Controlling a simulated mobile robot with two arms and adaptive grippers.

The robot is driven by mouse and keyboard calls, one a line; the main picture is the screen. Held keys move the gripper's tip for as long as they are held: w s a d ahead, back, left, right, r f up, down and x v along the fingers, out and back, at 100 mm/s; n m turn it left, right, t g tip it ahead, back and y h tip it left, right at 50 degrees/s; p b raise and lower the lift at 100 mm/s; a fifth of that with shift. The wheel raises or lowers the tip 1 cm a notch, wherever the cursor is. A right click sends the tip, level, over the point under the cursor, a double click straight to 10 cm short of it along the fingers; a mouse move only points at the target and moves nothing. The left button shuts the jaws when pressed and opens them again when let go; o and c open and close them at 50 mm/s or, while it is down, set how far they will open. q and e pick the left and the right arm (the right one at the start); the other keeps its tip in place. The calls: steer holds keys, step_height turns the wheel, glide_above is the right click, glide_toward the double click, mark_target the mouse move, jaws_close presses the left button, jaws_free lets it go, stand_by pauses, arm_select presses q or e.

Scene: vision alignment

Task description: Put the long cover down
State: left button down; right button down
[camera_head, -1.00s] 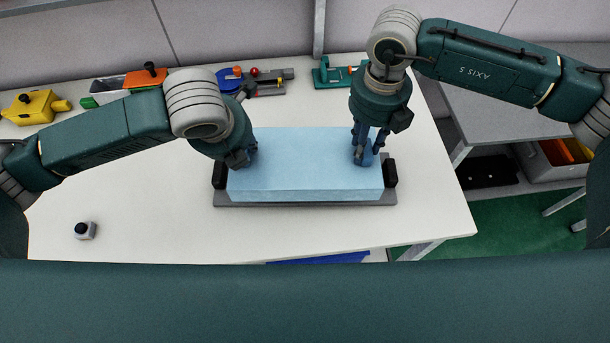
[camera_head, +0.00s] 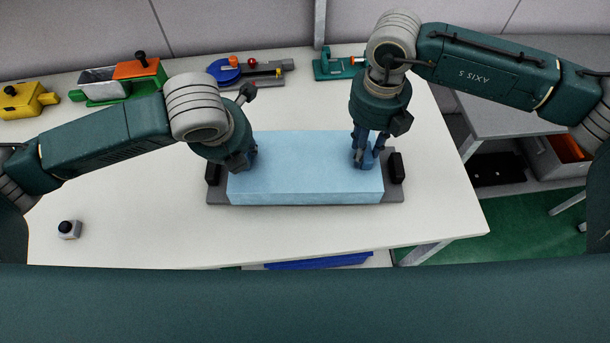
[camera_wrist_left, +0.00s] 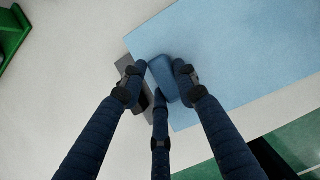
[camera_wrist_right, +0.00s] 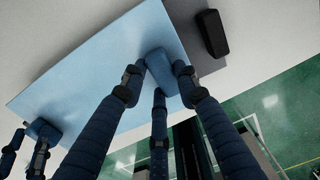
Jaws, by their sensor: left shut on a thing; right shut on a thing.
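The long cover (camera_head: 305,175) is a light blue box with a small darker blue handle near each end. It is level above a grey base (camera_head: 395,193) with a black block at each end; whether it touches the base I cannot tell. My left gripper (camera_head: 246,160) is shut on the left handle, which shows between its fingers in the left wrist view (camera_wrist_left: 163,80). My right gripper (camera_head: 367,158) is shut on the right handle, seen in the right wrist view (camera_wrist_right: 162,72). The cover hides the middle of the base.
A white table (camera_head: 140,215) carries everything. Along its back stand a yellow part (camera_head: 27,101), a green and orange holder (camera_head: 137,70), a blue and grey fixture (camera_head: 250,70) and a green fixture (camera_head: 338,63). A small black-topped button (camera_head: 69,229) sits front left.

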arm_select(q)
steer(key=c, duration=1.7)
jaws_free()
steer(key=shift+a+f, duration=0.1)
steer(key=shift+f, duration=0.25)
steer(key=shift+c, duration=0.2)
arm_select(e)
steer(key=c, duration=1.7)
jaws_free()
steer(key=shift+d+f, duration=0.1)
steer(key=shift+f, duration=0.25)
steer(key=shift+c, duration=0.2)
arm_select(q)
steer(key=o, duration=0.4)
steer(key=shift+s+r, duration=0.1)
steer(key=shift+r, duration=0.05)
arm_select(e)
steer(key=o, duration=0.4)
steer(key=shift+s+r, duration=0.1)
steer(key=shift+r, duration=0.05)
arm_select(q)
steer(key=shift+o, duration=0.2)
arm_select(e)
steer(key=shift+o, duration=0.2)
arm_select(q)
steer(key=shift+r, duration=0.15)
